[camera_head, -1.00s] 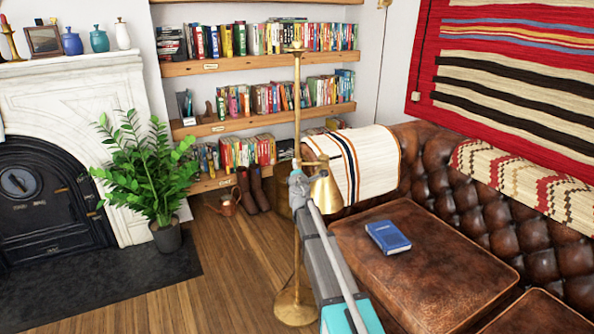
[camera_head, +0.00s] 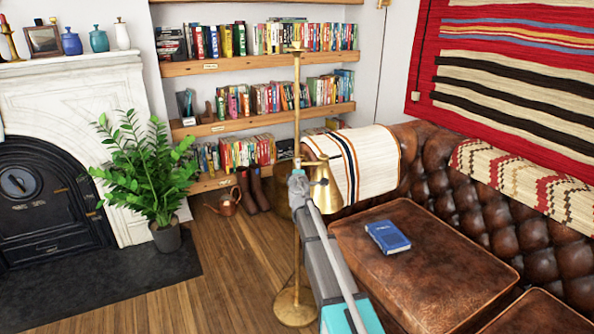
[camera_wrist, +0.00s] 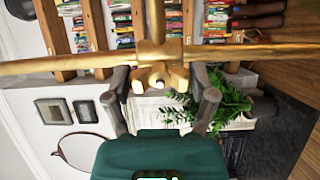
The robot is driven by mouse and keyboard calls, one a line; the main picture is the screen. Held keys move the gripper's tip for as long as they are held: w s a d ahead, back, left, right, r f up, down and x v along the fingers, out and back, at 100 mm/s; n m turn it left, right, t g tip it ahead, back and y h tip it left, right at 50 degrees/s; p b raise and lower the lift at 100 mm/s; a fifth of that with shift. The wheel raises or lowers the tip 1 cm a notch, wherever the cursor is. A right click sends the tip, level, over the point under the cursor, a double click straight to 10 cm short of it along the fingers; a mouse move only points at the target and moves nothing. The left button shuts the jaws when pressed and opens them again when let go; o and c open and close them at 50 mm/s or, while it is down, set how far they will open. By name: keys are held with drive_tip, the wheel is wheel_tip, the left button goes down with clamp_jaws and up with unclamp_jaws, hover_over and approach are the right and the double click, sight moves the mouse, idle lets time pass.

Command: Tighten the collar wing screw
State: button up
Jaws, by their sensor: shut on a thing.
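A brass floor lamp stands upright, its pole (camera_head: 296,240) running down to a round base (camera_head: 294,308) on the wood floor. Its bell shade (camera_head: 325,190) hangs from a short side arm at the right of the pole. In the wrist view the collar (camera_wrist: 158,52) sits where the pole and side arm meet, and the brass wing screw (camera_wrist: 158,77) sticks out toward my gripper (camera_wrist: 162,88). The two fingers are on either side of the wing screw, shut on it. In the head view my gripper (camera_head: 298,176) is at the pole, partly hidden by my arm.
A leather sofa (camera_head: 420,270) with a blue book (camera_head: 387,237) is close on the right. A potted plant (camera_head: 150,180) and fireplace (camera_head: 45,190) are at left. Bookshelves (camera_head: 260,67) stand behind the lamp. Bare floor (camera_head: 225,270) lies left of the pole.

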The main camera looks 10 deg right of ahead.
drive_tip(key=o, duration=1)
drive_tip(key=shift+o, duration=0.2)
drive_tip(key=shift+s, duration=0.15)
drive_tip(key=s+a, duration=0.1)
drive_tip(key=s, duration=1)
drive_tip(key=shift+s+a, duration=0.3)
